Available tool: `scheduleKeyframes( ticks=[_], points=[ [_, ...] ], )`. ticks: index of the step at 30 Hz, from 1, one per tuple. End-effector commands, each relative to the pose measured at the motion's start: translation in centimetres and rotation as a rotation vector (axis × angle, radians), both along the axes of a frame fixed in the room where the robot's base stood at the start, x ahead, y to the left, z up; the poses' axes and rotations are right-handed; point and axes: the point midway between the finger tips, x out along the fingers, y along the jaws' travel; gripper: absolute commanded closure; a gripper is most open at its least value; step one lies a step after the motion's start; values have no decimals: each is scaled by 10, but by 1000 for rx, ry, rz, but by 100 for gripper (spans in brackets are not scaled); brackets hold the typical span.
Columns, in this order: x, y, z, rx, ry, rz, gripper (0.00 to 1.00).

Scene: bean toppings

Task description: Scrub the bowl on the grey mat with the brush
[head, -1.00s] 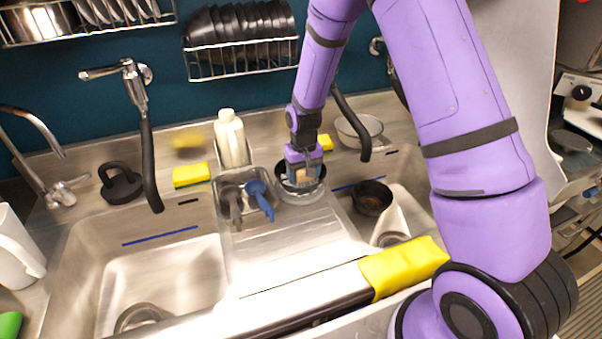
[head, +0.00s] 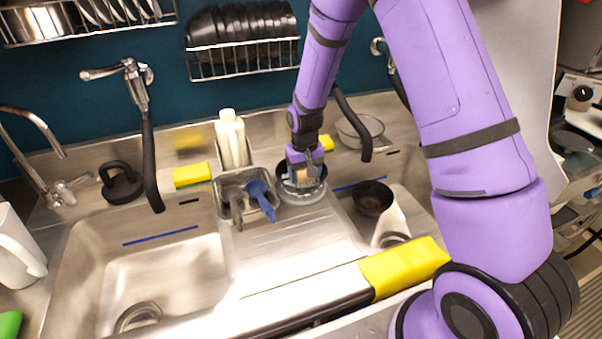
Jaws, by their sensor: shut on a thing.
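A dark bowl (head: 281,172) sits on a round grey mat (head: 303,198) on the ridged steel drainer between the two sinks. My gripper (head: 303,172) points down into the bowl. My gripper and the brush hide part of the bowl's inside.
A steel caddy (head: 227,184) with grey and blue-handled tools stands just left of the bowl, with a white bottle (head: 231,140) behind it. A second dark bowl (head: 373,198) lies in the right sink. A black tap spout (head: 352,125) hangs behind right. The left sink (head: 160,270) is empty.

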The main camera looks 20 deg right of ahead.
Motion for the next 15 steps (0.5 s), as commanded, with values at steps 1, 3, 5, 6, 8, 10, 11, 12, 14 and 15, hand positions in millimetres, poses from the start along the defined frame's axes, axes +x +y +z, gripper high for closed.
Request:
scheduleKeyframes(
  ticks=[1, 3, 5, 6, 8, 10, 11, 12, 14, 15],
  points=[
    [0, 1, 0, 0, 0, 1, 56],
    [0, 3, -1, 0, 0, 1, 56],
    [0, 6, -1, 0, 1, 1, 56],
    [0, 8, -2, 0, 1, 1, 56],
    [0, 10, -2, 0, 1, 1, 56],
    [0, 11, -2, 0, 1, 0, 56],
    [0, 11, -3, 0, 2, 0, 56],
    [-1, 11, -3, 0, 2, 0, 56],
    [-1, 11, -3, 0, 2, 0, 56],
    [-1, 11, -3, 0, 3, 1, 56]
  ],
)
